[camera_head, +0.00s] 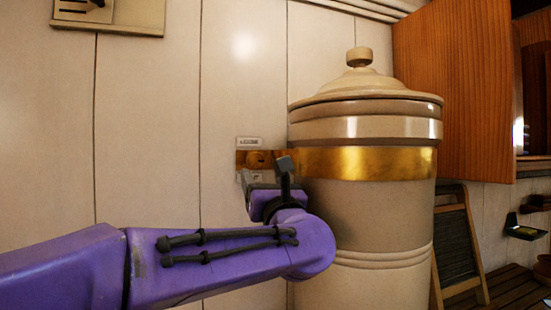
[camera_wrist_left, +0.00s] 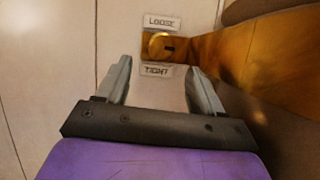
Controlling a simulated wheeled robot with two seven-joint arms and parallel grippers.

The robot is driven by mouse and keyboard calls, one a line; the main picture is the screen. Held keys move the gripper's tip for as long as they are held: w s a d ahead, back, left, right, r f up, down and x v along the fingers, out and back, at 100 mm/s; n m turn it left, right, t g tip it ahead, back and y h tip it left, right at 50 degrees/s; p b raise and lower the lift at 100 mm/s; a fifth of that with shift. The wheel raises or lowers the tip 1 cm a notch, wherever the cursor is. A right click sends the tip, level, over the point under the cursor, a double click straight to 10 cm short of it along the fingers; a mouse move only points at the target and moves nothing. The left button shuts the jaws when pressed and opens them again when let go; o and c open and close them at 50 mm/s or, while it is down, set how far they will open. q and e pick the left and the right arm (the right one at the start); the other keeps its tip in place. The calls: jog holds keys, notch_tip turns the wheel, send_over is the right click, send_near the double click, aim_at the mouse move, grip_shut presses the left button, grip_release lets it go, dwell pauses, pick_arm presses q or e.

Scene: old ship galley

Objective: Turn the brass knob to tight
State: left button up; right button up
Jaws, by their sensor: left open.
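The brass knob (camera_wrist_left: 157,46) is round with a dark mark on its right side, and sits on a brass band (camera_head: 366,161) around a large lidded crock. In the left wrist view a "LOOSE" label (camera_wrist_left: 161,21) is above the knob and a "TIGHT" label (camera_wrist_left: 156,70) below it. The dark mark points right, between the two labels. The knob also shows in the head view (camera_head: 257,160). My left gripper (camera_wrist_left: 160,75) is open, its two fingers apart below the knob, with nothing visible between them but the wall and label. My right gripper is not in view.
The tall beige crock (camera_head: 365,225) with its knobbed lid stands close to the right of my left gripper. A pale panelled wall (camera_head: 150,140) lies behind. A wooden cabinet door (camera_head: 455,90) and a slatted folding item (camera_head: 458,240) stand at right.

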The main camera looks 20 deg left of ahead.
aim_at(257, 162)
pick_arm(q)
jog(key=p+x, duration=0.5)
jog(key=x, duration=0.3)
jog(key=shift+d, duration=0.15)
jog(key=shift+w+a+r, duration=0.15)
jog(key=shift+w+a, duration=0.1)
jog(key=shift+w, duration=0.35)
jog(key=shift+a, duration=0.1)
